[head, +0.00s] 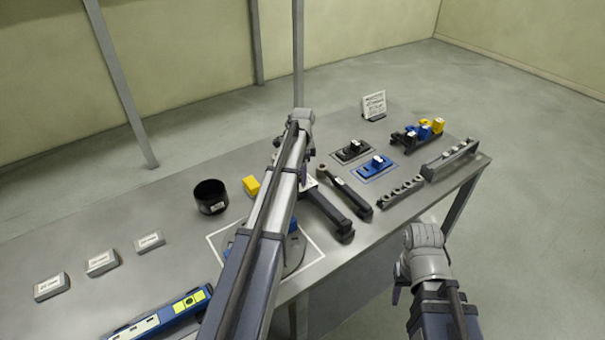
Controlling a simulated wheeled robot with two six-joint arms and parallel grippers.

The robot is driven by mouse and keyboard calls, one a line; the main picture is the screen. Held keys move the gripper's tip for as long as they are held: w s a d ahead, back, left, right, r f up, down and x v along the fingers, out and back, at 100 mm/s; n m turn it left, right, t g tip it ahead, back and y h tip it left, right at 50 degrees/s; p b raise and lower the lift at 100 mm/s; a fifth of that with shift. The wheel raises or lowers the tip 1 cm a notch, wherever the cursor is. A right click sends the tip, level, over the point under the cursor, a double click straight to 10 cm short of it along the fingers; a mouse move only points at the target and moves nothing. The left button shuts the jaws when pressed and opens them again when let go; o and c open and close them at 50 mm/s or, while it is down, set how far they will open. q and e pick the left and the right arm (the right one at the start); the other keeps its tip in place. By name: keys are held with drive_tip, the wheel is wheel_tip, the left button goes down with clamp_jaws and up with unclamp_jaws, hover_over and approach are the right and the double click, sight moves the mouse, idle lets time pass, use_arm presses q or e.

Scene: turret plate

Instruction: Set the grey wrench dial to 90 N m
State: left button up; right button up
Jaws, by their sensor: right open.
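Two dark-handled wrenches lie side by side on the grey table. The nearer wrench (331,218) runs under my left arm, which hides its far end. The other wrench (348,193) lies just to its right, with a ring-shaped head at its far end. I cannot tell which one is the grey wrench, and no dial reading is legible. My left gripper (307,178) is near the far end of the nearer wrench, mostly hidden by my own arm; its jaws cannot be made out. My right gripper (397,292) is open, off the table's front edge, apart from the wrenches.
Black and blue blocks on outlined plates (352,151) (377,168) lie beyond the wrenches. Socket rails (401,192) (450,158) stand to the right. A black cup (210,197), yellow block (251,185) and labelled grey boxes (102,263) are left. A sign (374,105) stands behind.

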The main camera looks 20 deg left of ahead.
use_arm(q)
drive_tip(key=shift+r, duration=0.1)
wheel_tip(320, 180, up, 8)
drive_tip(key=p, duration=0.8)
drive_tip(key=shift+f, duration=0.2)
drive_tip(key=shift+s+d+f, duration=0.1)
drive_tip(key=shift+s+d, duration=0.1)
drive_tip(key=shift+d, duration=0.15)
drive_tip(key=s+d+f+n+b, duration=0.1)
drive_tip(key=s+d, duration=0.2)
drive_tip(key=d, duration=0.2)
drive_tip(key=s+d+f+b, duration=0.1)
drive_tip(key=s+d, duration=0.3)
drive_tip(key=d, duration=0.1)
drive_tip(key=s+d+f+n+b, duration=0.1)
drive_tip(key=s+d+b, duration=0.1)
drive_tip(key=s+d, duration=0.2)
drive_tip(key=shift+d+f+n, duration=0.25)
drive_tip(key=shift+d+n, duration=0.05)
drive_tip(key=shift+d, duration=0.75)
drive_tip(key=s+d+f+n+b, duration=0.2)
drive_tip(key=s+d, duration=0.4)
drive_tip(key=s, duration=0.3)
drive_tip(key=s+d+f+n+y+b, duration=0.1)
drive_tip(key=s+d+n, duration=0.2)
drive_tip(key=s+d, duration=0.4)
drive_tip(key=s, duration=0.3)
drive_tip(key=shift+s+f+b, duration=0.15)
drive_tip(key=shift+f+b, duration=0.2)
